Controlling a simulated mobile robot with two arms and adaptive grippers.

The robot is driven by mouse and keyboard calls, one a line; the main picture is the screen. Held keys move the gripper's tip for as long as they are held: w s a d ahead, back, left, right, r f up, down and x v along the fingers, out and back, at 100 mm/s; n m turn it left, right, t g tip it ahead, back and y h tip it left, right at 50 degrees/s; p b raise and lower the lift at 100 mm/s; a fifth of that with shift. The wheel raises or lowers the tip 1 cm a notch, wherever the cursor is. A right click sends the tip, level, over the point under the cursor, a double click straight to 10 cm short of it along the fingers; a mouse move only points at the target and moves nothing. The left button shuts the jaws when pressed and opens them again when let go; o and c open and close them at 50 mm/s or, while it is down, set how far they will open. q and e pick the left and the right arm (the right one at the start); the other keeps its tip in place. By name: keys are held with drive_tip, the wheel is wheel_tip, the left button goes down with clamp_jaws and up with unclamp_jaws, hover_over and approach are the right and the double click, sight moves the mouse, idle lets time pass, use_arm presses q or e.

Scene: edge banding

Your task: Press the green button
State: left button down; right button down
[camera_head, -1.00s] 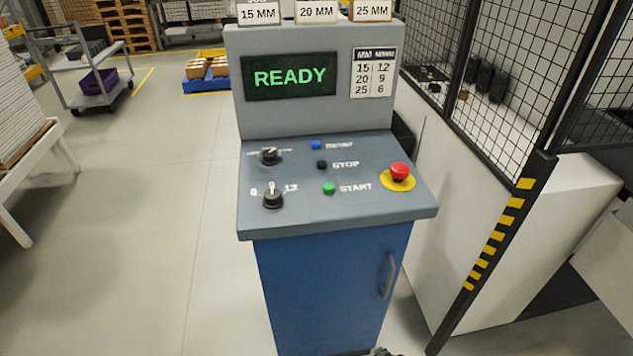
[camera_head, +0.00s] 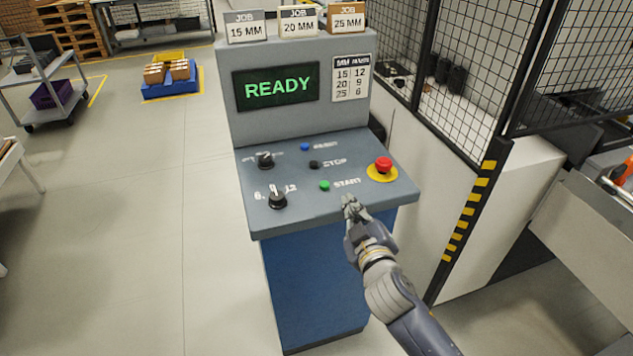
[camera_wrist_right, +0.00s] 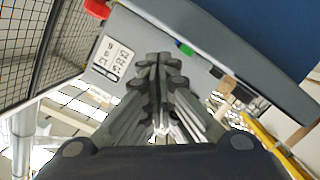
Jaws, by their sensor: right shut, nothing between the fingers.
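The green button (camera_head: 324,185) sits beside the START label on the sloped grey top of the control console (camera_head: 232,185). It also shows in the right wrist view (camera_wrist_right: 185,48), where the picture is turned over. My right gripper (camera_head: 350,203) is shut and empty. In the head view it is at the console's front edge, below and a little right of the green button, apart from it. In the right wrist view its closed fingers (camera_wrist_right: 163,75) point toward the panel. My left gripper is not in view.
A black STOP button (camera_head: 314,165), a blue button (camera_head: 304,147) and a red emergency button (camera_head: 383,164) share the panel. Two knobs (camera_head: 277,199) (camera_head: 264,160) are on its left. The screen (camera_head: 277,87) reads READY. A mesh fence (camera_head: 465,85) stands at right.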

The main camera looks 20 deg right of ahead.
drive_tip(key=w+a+r+n+t+y, duration=0.25)
drive_tip(key=a+r+n+y, duration=0.2)
drive_tip(key=r, duration=0.25)
drive_tip(key=w+a+r+n+t+y, duration=0.2)
drive_tip(key=w+a+r+n+y, duration=0.1)
drive_tip(key=r+n, duration=0.3)
drive_tip(key=w+a+r+n+g+y, duration=0.1)
drive_tip(key=a+r+n+g+y, duration=0.4)
drive_tip(key=a+n+g+y, duration=0.45)
drive_tip(key=n+g+h, duration=0.4)
drive_tip(key=n+h, duration=0.5)
drive_tip(key=h, duration=0.1)
hover_over(327, 182)
wheel_tip(327, 182, down, 8)
drive_tip(key=r, duration=0.1)
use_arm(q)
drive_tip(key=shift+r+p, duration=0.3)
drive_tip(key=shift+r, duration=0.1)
use_arm(e)
drive_tip(key=shift+d+f, duration=0.1)
drive_tip(key=shift+f, duration=0.15)
drive_tip(key=shift+f, duration=0.1)
